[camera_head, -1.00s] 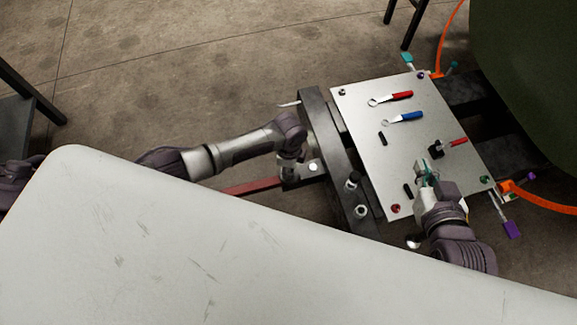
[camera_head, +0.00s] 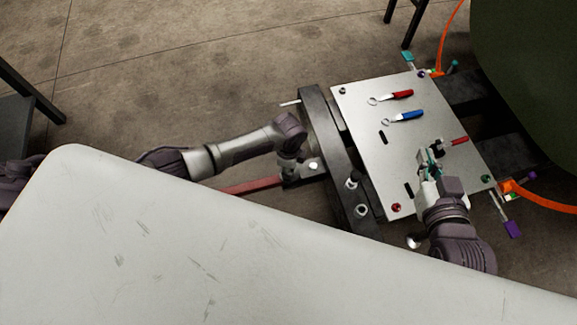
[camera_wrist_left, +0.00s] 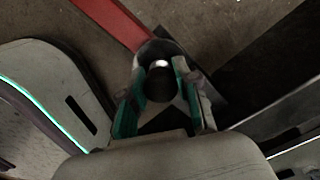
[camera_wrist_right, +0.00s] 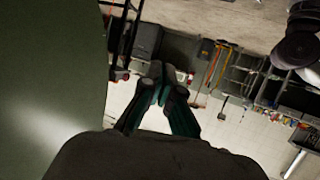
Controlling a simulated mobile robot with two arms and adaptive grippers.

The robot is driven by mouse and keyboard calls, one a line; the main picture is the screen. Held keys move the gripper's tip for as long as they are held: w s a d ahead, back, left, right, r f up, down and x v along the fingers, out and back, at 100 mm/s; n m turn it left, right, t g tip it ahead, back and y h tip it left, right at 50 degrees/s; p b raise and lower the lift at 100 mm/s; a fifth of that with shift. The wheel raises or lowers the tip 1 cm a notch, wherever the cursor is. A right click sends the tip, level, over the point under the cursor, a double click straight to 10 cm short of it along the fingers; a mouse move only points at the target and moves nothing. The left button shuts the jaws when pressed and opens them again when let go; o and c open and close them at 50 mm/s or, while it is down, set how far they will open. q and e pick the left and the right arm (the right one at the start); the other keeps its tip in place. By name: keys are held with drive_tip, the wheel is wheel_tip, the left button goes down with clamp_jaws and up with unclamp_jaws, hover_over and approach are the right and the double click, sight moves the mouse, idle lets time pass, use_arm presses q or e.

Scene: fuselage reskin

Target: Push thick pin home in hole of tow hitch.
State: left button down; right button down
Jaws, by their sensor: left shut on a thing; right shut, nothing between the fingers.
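My left gripper (camera_head: 289,166) reaches down at the tow hitch, where the red bar (camera_head: 252,186) meets the dark cross beam. In the left wrist view its green-padded fingers (camera_wrist_left: 158,86) are shut on a dark round pin with a bright top, the thick pin (camera_wrist_left: 160,84). The pin stands at the end of the red bar (camera_wrist_left: 112,22). How deep it sits in the hole cannot be told. My right gripper (camera_head: 428,164) is shut and empty above the light panel; its fingertips (camera_wrist_right: 163,88) also meet in the right wrist view.
The light panel (camera_head: 365,110) carries a red-handled wrench (camera_head: 400,95) and a blue-handled wrench (camera_head: 410,116). Bolts (camera_head: 352,182) stand on the dark beam (camera_head: 322,130). A large white surface (camera_head: 150,240) fills the front. Orange straps (camera_head: 545,199) lie at the right.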

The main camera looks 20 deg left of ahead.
drive_tip(key=shift+r, duration=0.15)
use_arm(q)
drive_tip(key=shift+f, duration=0.15)
use_arm(e)
drive_tip(key=shift+w+a+r, duration=0.1)
drive_tip(key=shift+w+r, duration=0.1)
drive_tip(key=shift+r, duration=0.05)
use_arm(q)
drive_tip(key=c, duration=0.7)
unclamp_jaws()
drive_tip(key=shift+c, duration=0.2)
use_arm(e)
drive_tip(key=shift+t, duration=0.3)
